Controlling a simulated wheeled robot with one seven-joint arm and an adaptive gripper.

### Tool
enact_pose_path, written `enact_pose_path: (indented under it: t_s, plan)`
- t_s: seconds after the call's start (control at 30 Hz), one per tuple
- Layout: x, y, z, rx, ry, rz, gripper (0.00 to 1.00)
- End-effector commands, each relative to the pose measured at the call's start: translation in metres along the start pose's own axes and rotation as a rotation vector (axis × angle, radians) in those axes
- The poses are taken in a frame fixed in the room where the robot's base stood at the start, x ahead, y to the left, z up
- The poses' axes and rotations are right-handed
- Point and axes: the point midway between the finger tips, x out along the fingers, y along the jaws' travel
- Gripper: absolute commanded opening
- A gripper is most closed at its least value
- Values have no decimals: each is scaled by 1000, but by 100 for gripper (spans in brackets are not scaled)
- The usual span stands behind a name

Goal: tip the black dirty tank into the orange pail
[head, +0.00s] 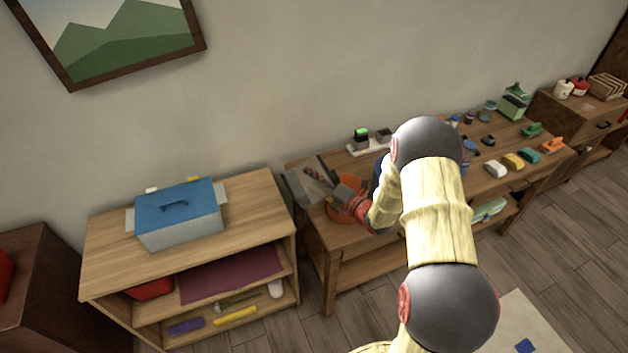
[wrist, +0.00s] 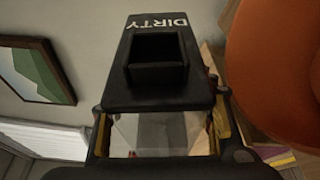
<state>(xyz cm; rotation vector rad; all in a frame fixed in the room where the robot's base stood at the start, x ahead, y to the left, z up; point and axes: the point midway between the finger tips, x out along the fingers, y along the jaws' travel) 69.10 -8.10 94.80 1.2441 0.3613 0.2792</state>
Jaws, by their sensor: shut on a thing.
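The black dirty tank (wrist: 160,95) fills the middle of the wrist view, with white DIRTY lettering upside down there and a square opening facing the camera. My gripper (wrist: 160,125) is shut on it, one finger on each side. The orange pail (wrist: 285,70) is close on the right of the wrist view, cut off by the frame edge. In the head view the pail (head: 338,213) stands on the wooden bench, partly hidden. My gripper (head: 357,205) is over it with the tank (head: 344,193). I cannot tell the tank's exact tilt or whether anything pours out.
A grey tray (head: 301,188) lies left of the pail. A white strip with small blocks (head: 368,147) is behind. Several brushes, sponges and pots cover the bench's right. A blue-lidded box (head: 178,210) stands on the left shelf unit (head: 262,205). My arm hides the bench's middle.

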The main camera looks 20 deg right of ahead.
Motion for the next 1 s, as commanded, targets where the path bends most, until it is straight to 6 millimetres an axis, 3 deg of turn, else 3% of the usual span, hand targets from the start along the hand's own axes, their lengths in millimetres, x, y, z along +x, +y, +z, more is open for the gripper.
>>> enact_pose_path:
  t_s: [1.0]
  plan:
    - [1, -2, -3, 128, -1, 56, 18]
